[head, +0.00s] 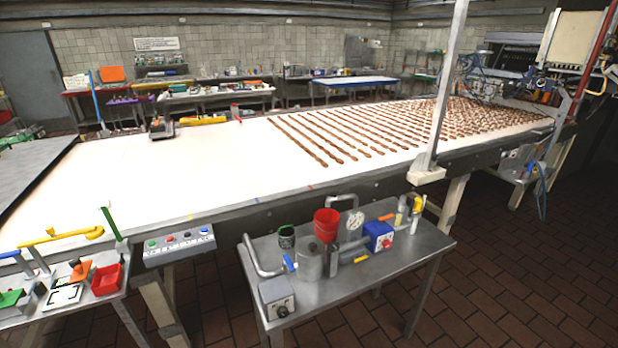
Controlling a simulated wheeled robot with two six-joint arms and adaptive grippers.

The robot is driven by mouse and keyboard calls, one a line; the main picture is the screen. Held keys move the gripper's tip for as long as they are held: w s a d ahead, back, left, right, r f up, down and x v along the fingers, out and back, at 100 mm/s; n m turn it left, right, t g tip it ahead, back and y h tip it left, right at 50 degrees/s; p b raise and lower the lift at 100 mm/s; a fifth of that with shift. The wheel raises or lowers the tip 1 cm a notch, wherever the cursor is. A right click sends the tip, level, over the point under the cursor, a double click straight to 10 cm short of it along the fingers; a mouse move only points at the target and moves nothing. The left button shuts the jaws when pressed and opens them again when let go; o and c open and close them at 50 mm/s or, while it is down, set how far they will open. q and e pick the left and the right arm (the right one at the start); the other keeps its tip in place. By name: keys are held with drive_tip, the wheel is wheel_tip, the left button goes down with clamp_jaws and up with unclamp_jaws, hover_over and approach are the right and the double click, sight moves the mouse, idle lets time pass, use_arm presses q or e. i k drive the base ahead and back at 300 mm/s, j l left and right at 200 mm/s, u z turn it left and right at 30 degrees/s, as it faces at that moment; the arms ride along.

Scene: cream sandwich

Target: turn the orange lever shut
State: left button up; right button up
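Two small orange parts could be the orange lever, and I cannot tell which it is. One orange piece (386,217) is at the back of the small metal table, behind the blue box (379,236). Another orange piece (80,272) is tilted on the left table, beside a red bin (107,280). Both are too small to tell whether they stand open or shut. Neither of my grippers is in view.
The small metal table (410,260) also carries a red cup (326,224), a gauge (354,223), pipes and a grey knob box (277,298). Behind it runs a long white conveyor (200,165) with brown rows. Tiled floor (500,270) at right is clear.

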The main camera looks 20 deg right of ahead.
sight(380, 219)
drive_tip(key=z, duration=1.3)
